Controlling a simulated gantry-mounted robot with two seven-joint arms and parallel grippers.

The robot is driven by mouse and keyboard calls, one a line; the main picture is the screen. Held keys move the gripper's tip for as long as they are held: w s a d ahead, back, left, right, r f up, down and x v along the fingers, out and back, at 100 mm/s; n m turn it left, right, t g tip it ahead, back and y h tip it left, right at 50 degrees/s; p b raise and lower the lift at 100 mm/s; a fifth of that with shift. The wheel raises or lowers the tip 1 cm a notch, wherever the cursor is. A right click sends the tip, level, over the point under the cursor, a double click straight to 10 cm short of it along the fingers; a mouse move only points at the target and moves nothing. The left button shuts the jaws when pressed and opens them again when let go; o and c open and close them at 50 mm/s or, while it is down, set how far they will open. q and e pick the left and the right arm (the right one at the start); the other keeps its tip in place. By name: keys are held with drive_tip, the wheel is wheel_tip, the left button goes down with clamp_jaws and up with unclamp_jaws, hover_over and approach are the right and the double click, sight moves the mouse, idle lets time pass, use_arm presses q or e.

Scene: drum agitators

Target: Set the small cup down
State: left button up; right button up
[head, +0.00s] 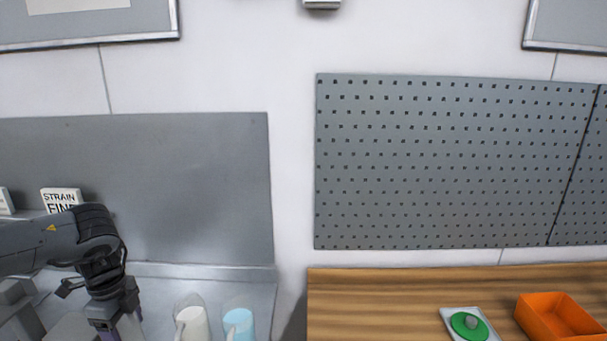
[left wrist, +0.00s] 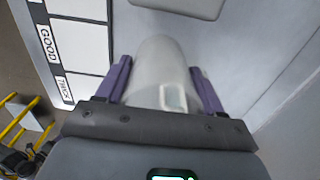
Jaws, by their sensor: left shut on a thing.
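My left gripper (left wrist: 160,80) is shut on a pale grey-white cup (left wrist: 155,60), with one purple finger on each side of it in the left wrist view. A light squarish patch, perhaps part of a handle, shows on the cup's near side. In the head view my left gripper (head: 118,328) points down at the bottom left, and the cup in it is not clearly seen there. Whether the cup touches the surface below cannot be told. My right gripper is not in view.
A white jug (head: 192,322) and a light blue cup (head: 238,325) stand right of my left gripper on the grey bench (head: 200,280). A labelled white panel (left wrist: 70,45) lies left of the held cup. A wooden bench (head: 370,300) holds an orange bin (head: 560,318) and a green-topped item (head: 468,325).

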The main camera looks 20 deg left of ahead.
use_arm(q)
wheel_tip(320, 180, down, 10)
drive_tip(key=shift+f+b, duration=0.15)
drive_tip(key=shift+b, duration=0.6)
drive_tip(key=shift+f, duration=0.15)
wheel_tip(320, 180, up, 11)
drive_tip(key=shift+w+d+r+p, duration=0.1)
drive_tip(key=shift+p, duration=0.85)
drive_tip(key=shift+c, duration=0.5)
drive_tip(key=shift+r+p, duration=0.15)
drive_tip(key=shift+p, duration=0.5)
drive_tip(key=shift+s+r+p, duration=0.15)
drive_tip(key=shift+s+p, duration=0.2)
drive_tip(key=shift+p, duration=0.15)
drive_tip(key=shift+s+a, duration=0.1)
drive_tip(key=shift+a, duration=0.1)
